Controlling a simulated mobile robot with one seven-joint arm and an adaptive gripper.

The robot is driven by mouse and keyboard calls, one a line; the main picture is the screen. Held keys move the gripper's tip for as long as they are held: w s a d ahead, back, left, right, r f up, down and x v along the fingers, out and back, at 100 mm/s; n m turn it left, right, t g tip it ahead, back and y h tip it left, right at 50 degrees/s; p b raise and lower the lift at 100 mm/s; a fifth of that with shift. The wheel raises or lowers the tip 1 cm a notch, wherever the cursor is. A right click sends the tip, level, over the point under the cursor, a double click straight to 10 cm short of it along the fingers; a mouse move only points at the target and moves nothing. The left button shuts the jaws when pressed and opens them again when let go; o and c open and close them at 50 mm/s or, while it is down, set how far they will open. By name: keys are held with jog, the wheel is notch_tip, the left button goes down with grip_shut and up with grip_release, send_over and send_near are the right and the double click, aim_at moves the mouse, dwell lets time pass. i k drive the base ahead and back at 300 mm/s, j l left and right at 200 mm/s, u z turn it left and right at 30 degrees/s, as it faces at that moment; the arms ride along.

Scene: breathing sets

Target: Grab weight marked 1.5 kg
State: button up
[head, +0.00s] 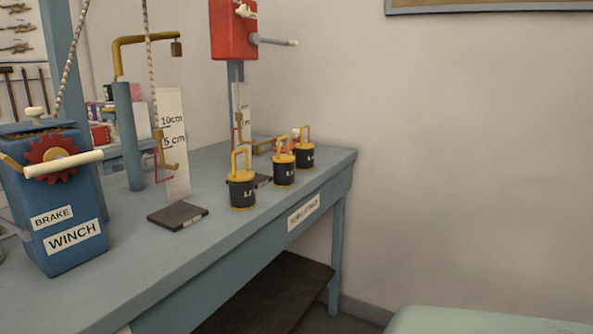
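Three black cylindrical weights with yellow loop handles stand upright in a row on the blue-grey bench (120,262). The nearest weight (242,194) is at the front left of the row, the middle weight (284,172) is behind it to the right, and the far weight (305,157) is close to the bench's right end. Each has pale lettering on its dark band, too small to read surely, so I cannot tell which is marked 1.5 kg. My gripper is not in view.
A blue winch (58,205) with a crank handle stands at the left. A height scale (173,145) on a dark base and a hanging hook (170,167) are left of the weights. A red box (233,30) stands behind on a post. The bench's front edge beside the weights is clear.

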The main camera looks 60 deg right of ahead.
aim_at(305, 151)
jog(key=k+l, duration=0.1)
jog(key=l, duration=1.15)
jog(key=k+l, duration=0.15)
jog(key=l, duration=0.45)
jog(key=k+l, duration=0.1)
jog(key=l, duration=1.15)
jog(key=k+l, duration=0.15)
jog(key=l, duration=0.45)
